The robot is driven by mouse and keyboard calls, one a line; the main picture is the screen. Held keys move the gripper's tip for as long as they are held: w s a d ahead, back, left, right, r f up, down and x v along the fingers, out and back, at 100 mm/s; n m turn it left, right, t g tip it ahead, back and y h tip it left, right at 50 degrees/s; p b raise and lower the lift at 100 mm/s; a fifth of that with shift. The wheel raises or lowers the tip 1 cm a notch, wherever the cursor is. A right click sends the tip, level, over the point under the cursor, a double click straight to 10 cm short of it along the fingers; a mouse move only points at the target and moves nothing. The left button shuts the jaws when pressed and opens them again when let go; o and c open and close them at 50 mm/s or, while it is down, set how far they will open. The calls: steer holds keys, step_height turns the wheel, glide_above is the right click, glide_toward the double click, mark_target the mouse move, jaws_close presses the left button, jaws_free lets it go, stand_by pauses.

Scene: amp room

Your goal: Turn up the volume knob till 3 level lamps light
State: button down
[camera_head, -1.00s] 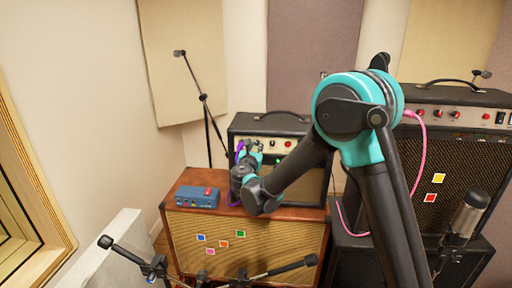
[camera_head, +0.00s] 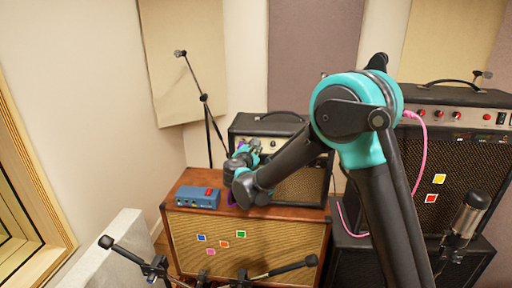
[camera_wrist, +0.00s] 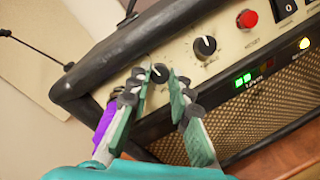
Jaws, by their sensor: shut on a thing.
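The small amp (camera_head: 268,126) stands on the brown cabinet, its cream panel partly hidden by my arm. My gripper (camera_head: 254,147) is at the panel's left part. In the wrist view, my gripper (camera_wrist: 161,76) is shut on a dark knob (camera_wrist: 159,71) with a white pointer mark, one finger on each side. The knob's printed label is hidden or unreadable.
Another black knob (camera_wrist: 205,46), a red button (camera_wrist: 247,19), a black switch (camera_wrist: 287,5) and a lit yellow lamp (camera_wrist: 304,43) are on the same panel. A blue box (camera_head: 197,197) stands on the brown cabinet (camera_head: 180,230). A microphone stand (camera_head: 204,98) rises behind.

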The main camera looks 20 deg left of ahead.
stand_by(0.4)
steer(key=c, duration=1.4)
jaws_free()
steer(key=shift+o, duration=0.2)
steer(key=shift+s, duration=0.1)
steer(key=s, duration=0.7)
steer(key=shift+s+d+r, duration=0.25)
steer(key=shift+s+r, duration=0.05)
steer(key=shift+s, duration=0.1)
